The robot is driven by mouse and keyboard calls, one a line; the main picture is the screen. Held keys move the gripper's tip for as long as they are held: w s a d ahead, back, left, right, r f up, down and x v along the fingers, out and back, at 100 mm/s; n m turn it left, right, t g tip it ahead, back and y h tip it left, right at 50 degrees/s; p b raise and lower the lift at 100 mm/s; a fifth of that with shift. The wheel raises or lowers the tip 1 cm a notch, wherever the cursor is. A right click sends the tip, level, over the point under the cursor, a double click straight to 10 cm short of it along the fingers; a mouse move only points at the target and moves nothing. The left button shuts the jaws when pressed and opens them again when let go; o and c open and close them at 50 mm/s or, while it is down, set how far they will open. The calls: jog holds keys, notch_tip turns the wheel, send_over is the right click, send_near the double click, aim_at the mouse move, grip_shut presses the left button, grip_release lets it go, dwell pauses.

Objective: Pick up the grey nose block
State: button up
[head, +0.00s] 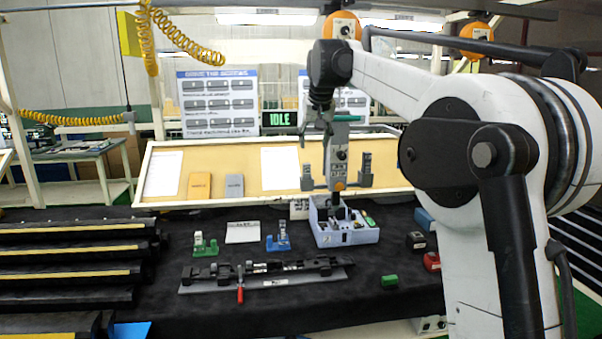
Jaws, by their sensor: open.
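I cannot single out the grey nose block with certainty. A pale grey-blue tray (347,237) on the black-covered bench holds several small dark, grey, green and yellow parts, too small to tell apart. My gripper (319,129) hangs from the arm's dark wrist, high above the back of the bench, and appears open and empty. It overlaps the hanging grey tool in the picture, so its fingers are hard to make out.
A black clamp fixture (310,269) with a red handle (240,291) lies in front. Small green (205,246) and blue (278,242) stands, a loose green block (389,281) and a red block (432,262) sit nearby. A grey tool (339,160) hangs over the tray. Dark trim strips (75,270) are stacked left.

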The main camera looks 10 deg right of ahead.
aim_at(307, 164)
jog(key=w+f, duration=0.3)
jog(key=w+f+p, duration=0.1)
jog(key=w+f, duration=0.3)
jog(key=shift+w+a+f, duration=0.1)
jog(key=shift+w+f, duration=0.1)
jog(key=shift+f, duration=0.05)
jog(key=shift+p+x, duration=1)
jog(key=shift+x, duration=1.7)
jog(key=shift+s, duration=0.25)
grip_shut()
